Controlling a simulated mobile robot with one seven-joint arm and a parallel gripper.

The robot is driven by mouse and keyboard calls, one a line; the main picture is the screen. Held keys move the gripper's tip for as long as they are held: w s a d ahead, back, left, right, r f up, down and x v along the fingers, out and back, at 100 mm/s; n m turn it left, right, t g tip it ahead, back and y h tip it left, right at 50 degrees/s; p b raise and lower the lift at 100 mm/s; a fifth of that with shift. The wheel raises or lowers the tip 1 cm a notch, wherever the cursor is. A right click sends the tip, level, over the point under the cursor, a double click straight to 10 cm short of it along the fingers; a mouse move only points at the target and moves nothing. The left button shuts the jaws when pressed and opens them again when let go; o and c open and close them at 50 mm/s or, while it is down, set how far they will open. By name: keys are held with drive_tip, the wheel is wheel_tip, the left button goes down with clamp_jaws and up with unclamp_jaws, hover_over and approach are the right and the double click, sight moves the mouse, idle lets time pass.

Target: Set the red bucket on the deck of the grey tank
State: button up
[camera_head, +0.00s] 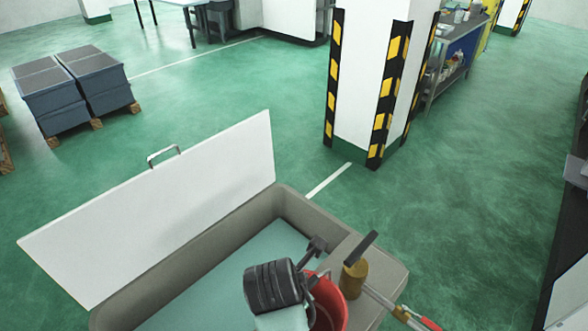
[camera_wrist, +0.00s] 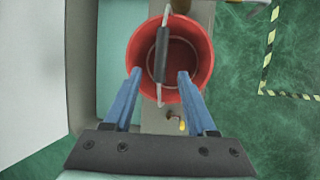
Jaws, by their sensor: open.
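The red bucket (camera_head: 334,309) is at the deck end of the grey tank (camera_head: 300,210), partly hidden by my gripper in the head view. In the wrist view the bucket (camera_wrist: 203,60) appears upright over the grey deck strip (camera_wrist: 153,122); its base contact is hidden. Its wire handle with a dark grip (camera_wrist: 160,55) crosses the opening. My gripper (camera_wrist: 159,74) is open, with its blue fingers apart over the bucket and the handle line between them. No closed hold on the handle shows.
The tank's white lid (camera_head: 160,205) stands open on the left. A brass fitting (camera_head: 355,278) with a dark lever stands on the deck beside the bucket. A striped pillar (camera_head: 370,80) rises beyond the tank.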

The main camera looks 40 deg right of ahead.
drive_tip(key=w+a+r+m+t, duration=0.3)
drive_tip(key=w+r+t, duration=0.15)
drive_tip(key=r, duration=0.55)
drive_tip(key=w+a+r+m+t, duration=0.3)
drive_tip(key=w+r+t, duration=0.15)
drive_tip(key=r, duration=0.65)
drive_tip(key=w+a+r+m+t, duration=0.3)
drive_tip(key=w+a+r, duration=0.15)
drive_tip(key=r, duration=0.55)
drive_tip(key=s+a+r+m+t+y, duration=0.1)
drive_tip(key=s+a+r+m+t, duration=0.2)
drive_tip(key=r, duration=0.6)
drive_tip(key=s+a+r+m+t+y, duration=0.2)
drive_tip(key=s+a+r+m+t, duration=0.1)
drive_tip(key=r, duration=0.7)
drive_tip(key=s+a+r+m+t+y, duration=0.1)
drive_tip(key=s+a+r+m+t, duration=0.2)
drive_tip(key=r, duration=0.6)
drive_tip(key=s+a+t, duration=0.2)
drive_tip(key=a+t, duration=0.1)
drive_tip(key=shift+s+a+r+t, duration=0.25)
drive_tip(key=shift+s+r+t, duration=0.05)
drive_tip(key=shift+t, duration=0.1)
